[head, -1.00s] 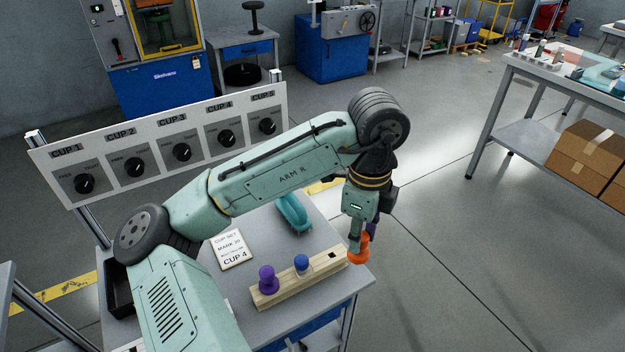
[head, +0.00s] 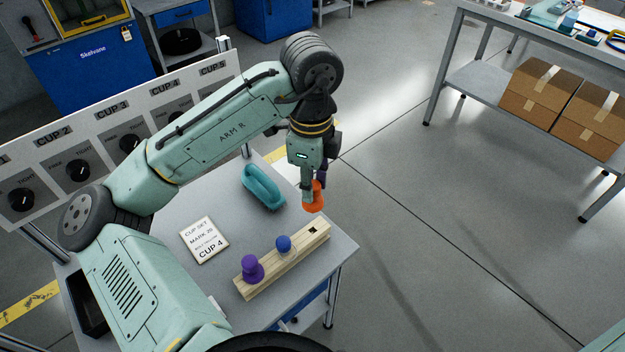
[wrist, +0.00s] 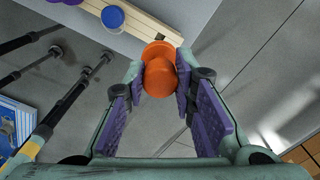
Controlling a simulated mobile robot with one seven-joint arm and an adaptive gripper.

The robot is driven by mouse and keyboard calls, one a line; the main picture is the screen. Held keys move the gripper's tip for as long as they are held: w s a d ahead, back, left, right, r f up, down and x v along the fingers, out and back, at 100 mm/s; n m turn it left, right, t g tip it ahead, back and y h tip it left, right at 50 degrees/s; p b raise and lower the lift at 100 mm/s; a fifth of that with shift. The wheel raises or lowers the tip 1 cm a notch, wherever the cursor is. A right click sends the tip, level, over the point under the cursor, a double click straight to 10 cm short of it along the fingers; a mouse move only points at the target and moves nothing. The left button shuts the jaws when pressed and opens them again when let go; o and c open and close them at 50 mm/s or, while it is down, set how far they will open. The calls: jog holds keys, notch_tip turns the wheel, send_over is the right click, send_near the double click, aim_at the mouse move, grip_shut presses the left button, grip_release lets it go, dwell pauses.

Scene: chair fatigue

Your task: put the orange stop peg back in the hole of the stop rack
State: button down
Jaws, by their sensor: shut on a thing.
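The orange stop peg (head: 313,197) is held in my gripper (head: 314,184), above the far right end of the bench. In the wrist view the orange peg (wrist: 159,70) sits between the purple-padded fingertips of my gripper (wrist: 160,78). The wooden stop rack (head: 265,275) lies on the bench just below and left of the peg. A purple peg (head: 252,268) and a blue peg (head: 284,245) stand in it. An empty dark square hole (head: 313,230) shows near its right end. The peg is apart from the rack. In the wrist view the rack (wrist: 150,27) is at the top, partly behind the peg.
A panel of dials (head: 120,125) stands along the bench's back. The bench edge is close to the rack's right end.

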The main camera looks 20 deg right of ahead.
jog(key=shift+f+b, duration=1.65)
jog(key=shift+f, duration=1.25)
jog(key=shift+p, duration=0.7)
jog(key=shift+f+b, duration=1.3)
jog(key=shift+f, duration=0.7)
jog(key=c, duration=1.2)
grip_release()
jog(key=shift+c, duration=0.2)
jog(key=shift+r, duration=0.1)
notch_tip(320, 180, up, 12)
jog(key=shift+f, duration=0.1)
jog(key=shift+s, duration=0.1)
